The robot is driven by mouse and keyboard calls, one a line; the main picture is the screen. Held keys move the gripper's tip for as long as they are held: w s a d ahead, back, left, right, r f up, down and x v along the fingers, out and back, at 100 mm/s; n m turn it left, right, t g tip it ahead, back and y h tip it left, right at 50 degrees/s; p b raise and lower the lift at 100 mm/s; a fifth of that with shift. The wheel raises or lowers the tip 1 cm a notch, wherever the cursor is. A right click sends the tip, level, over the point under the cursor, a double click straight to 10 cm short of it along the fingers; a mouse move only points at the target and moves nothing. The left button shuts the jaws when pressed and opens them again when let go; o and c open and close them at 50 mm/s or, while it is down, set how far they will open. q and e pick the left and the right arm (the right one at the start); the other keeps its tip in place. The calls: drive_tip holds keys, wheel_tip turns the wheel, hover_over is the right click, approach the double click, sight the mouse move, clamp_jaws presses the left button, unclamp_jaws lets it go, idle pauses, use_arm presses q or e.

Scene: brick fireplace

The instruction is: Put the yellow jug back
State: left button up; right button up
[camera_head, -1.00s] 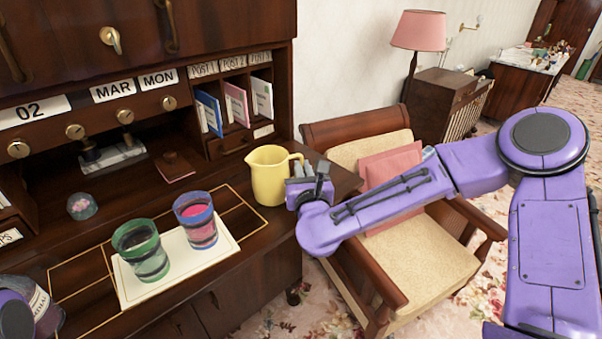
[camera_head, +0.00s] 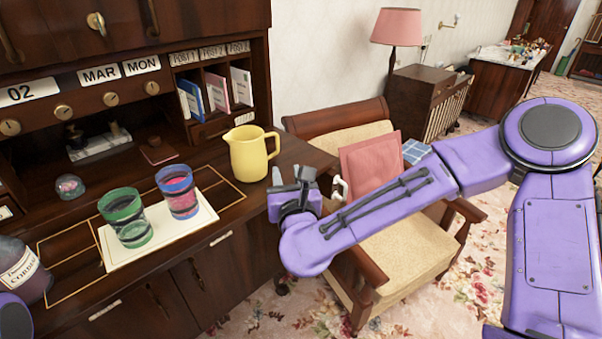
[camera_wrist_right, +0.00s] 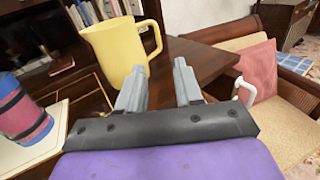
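The yellow jug (camera_head: 247,154) stands upright on the dark wooden desk top, with its handle toward the right. In the right wrist view the jug (camera_wrist_right: 118,50) is just ahead and left of the fingers, with its handle to the right. My right gripper (camera_head: 290,176) is near the desk's right edge, in front of and to the right of the jug, apart from it. Its fingers (camera_wrist_right: 158,85) are spread and nothing is between them. Of my left arm only a purple part (camera_head: 14,318) shows at the lower left; its gripper is out of view.
A green striped glass (camera_head: 125,218) and a pink-blue glass (camera_head: 178,190) stand on a white mat (camera_head: 200,226), left of the jug. A cordial bottle (camera_head: 22,268) is at far left. An armchair (camera_head: 400,255) with a pink cushion (camera_head: 368,162) stands right of the desk.

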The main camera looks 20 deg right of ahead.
drive_tip(key=s+f+n+g+y, duration=0.1)
drive_tip(key=s+f+n+g, duration=0.2)
drive_tip(key=s+f+n, duration=0.7)
drive_tip(key=w+f+n+g+y, duration=0.1)
drive_tip(key=f+n+g+y, duration=0.3)
drive_tip(key=f, duration=1.2)
drive_tip(key=s+d+f+n+g+h, duration=0.1)
drive_tip(key=s+d+f+n+g, duration=0.1)
drive_tip(key=s+f+n, duration=0.3)
drive_tip(key=s+d+f+n+g+h, duration=0.1)
drive_tip(key=s+d+f+n, duration=0.4)
drive_tip(key=s, duration=0.5)
drive_tip(key=s+d+f+n+g+h, duration=0.2)
drive_tip(key=s+d+f+n+g, duration=0.2)
drive_tip(key=s+n, duration=0.4)
drive_tip(key=shift+s+f, duration=0.25)
drive_tip(key=shift+f, duration=0.4)
